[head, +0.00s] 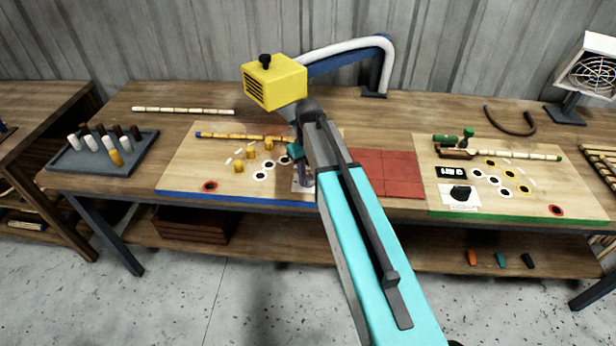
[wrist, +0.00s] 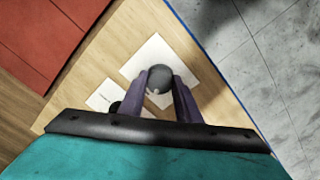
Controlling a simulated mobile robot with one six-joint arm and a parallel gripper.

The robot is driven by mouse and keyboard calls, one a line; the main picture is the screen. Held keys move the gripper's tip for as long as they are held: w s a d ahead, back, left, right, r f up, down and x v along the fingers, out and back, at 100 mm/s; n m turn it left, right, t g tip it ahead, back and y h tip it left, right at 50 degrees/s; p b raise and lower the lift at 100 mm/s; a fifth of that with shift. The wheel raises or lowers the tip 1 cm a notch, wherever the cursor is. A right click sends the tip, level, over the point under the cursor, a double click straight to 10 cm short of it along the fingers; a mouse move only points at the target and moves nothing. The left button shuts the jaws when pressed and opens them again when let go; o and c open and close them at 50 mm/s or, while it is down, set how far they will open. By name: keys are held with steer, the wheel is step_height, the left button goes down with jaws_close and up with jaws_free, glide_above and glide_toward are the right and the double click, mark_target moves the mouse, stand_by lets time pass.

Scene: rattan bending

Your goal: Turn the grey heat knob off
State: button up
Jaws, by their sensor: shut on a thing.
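The grey heat knob (wrist: 159,75) sits on a white square plate (wrist: 146,55) in the wrist view. My gripper (wrist: 161,84) points down at it, with a purple finger on each side of the knob, shut on it. A small pale mark shows on the knob's near side. In the head view my gripper (head: 303,178) is low over the right part of the blue-edged board (head: 180,178). My arm and fingers hide the knob there.
A yellow vented box (head: 275,82) on a hose arm hangs above the board's back. Red tiles (head: 385,172) lie to the right, then a green-edged board (head: 435,208) with a black knob (head: 460,192). A peg tray (head: 65,172) stands far left.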

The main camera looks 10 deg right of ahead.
mark_target(309, 177)
steer(key=n+b, duration=0.1)
steer(key=n, duration=1.2)
steer(key=shift+b, duration=0.4)
steer(key=o, duration=1.1)
steer(key=shift+c, duration=0.2)
steer(key=shift+r, duration=0.2)
step_height(309, 177, up, 14)
steer(key=b, duration=0.3)
steer(key=shift+f, duration=0.25)
